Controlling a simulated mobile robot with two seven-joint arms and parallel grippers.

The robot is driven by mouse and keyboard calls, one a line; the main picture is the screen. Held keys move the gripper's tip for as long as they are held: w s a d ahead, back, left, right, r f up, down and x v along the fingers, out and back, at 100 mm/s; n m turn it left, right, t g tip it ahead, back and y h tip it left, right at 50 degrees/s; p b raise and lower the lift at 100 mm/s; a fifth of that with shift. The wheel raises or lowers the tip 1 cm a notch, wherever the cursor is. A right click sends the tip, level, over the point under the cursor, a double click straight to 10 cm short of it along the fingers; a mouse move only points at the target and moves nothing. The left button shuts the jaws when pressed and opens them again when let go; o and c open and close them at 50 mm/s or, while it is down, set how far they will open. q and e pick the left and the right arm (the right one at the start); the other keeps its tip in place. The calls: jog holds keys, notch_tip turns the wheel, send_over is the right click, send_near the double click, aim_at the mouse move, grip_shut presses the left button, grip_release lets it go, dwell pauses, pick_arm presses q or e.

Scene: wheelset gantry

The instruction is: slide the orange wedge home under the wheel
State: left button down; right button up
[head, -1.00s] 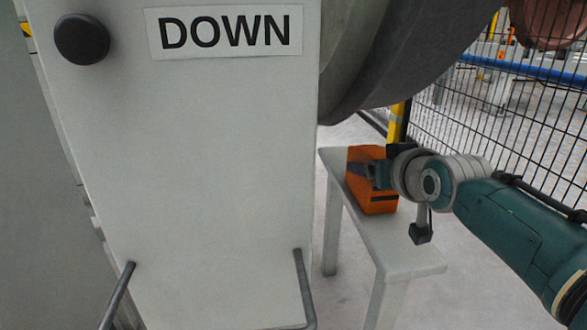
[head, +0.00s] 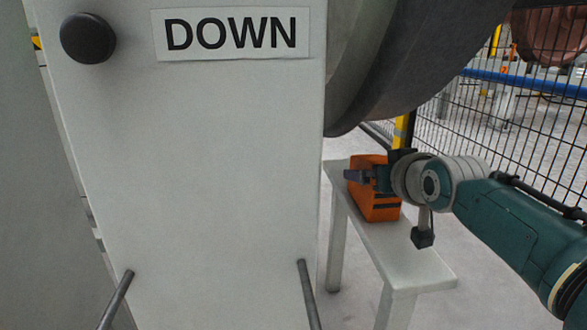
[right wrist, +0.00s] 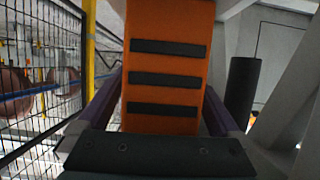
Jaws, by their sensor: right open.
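The orange wedge (head: 375,206), a block with dark stripes, stands on a narrow pale bench (head: 420,262) in the head view. The large dark wheel (head: 435,65) hangs above and behind it; the gap between them is hard to judge. My right gripper (head: 357,176) comes in from the right at the wedge. In the right wrist view the wedge's striped face (right wrist: 165,65) fills the middle, with one purple finger of the open right gripper (right wrist: 163,98) along each side. Whether the fingers touch it cannot be told. My left gripper is out of view.
A large pale cabinet (head: 200,170) with a DOWN sign and black knob (head: 88,38) fills the left and centre, close to the bench. A black mesh fence (head: 520,130) stands behind my right arm. The bench's near end is bare.

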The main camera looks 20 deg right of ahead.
jog(key=shift+s+f, duration=0.1)
jog(key=shift+f, duration=0.05)
jog(key=p+v, duration=0.8)
jog(key=v, duration=0.2)
jog(key=shift+p, duration=0.3)
